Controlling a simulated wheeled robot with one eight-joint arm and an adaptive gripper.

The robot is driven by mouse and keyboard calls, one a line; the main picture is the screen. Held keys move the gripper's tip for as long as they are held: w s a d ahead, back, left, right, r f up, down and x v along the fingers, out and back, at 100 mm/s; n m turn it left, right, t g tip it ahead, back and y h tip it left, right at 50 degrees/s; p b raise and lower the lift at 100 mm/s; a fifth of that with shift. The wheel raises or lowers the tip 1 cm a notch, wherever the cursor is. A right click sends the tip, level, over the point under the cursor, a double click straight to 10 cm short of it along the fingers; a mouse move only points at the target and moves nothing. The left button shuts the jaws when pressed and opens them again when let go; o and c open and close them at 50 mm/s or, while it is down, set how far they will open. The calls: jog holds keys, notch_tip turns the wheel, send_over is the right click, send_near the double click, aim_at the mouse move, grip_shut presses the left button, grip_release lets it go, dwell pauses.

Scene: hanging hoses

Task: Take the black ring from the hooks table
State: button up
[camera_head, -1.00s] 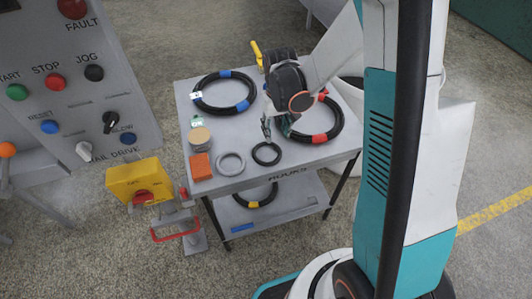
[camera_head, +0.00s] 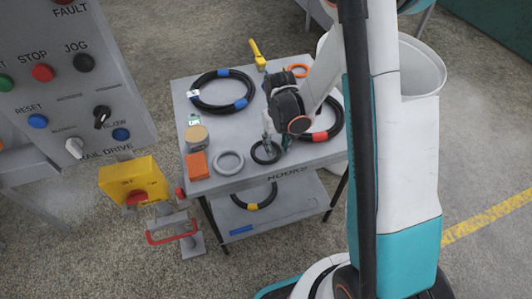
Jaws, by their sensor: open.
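The small black ring (camera_head: 266,160) lies flat near the front edge of the grey hooks table (camera_head: 230,190), right of a grey ring. My gripper (camera_head: 272,147) reaches down from the right and is open. Its fingertips are at the far side of the black ring and overlap it in the picture. I cannot tell whether they touch it or stand just above it.
A grey ring (camera_head: 229,154), an orange block (camera_head: 197,165) and a round tan-topped tin (camera_head: 197,138) lie to the left. Larger hoses with blue bands (camera_head: 239,103) and red bands (camera_head: 320,136) lie behind. A yellow-banded hose (camera_head: 253,206) is on the lower shelf. A yellow switch box (camera_head: 133,181) stands left.

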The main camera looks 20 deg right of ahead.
grip_shut()
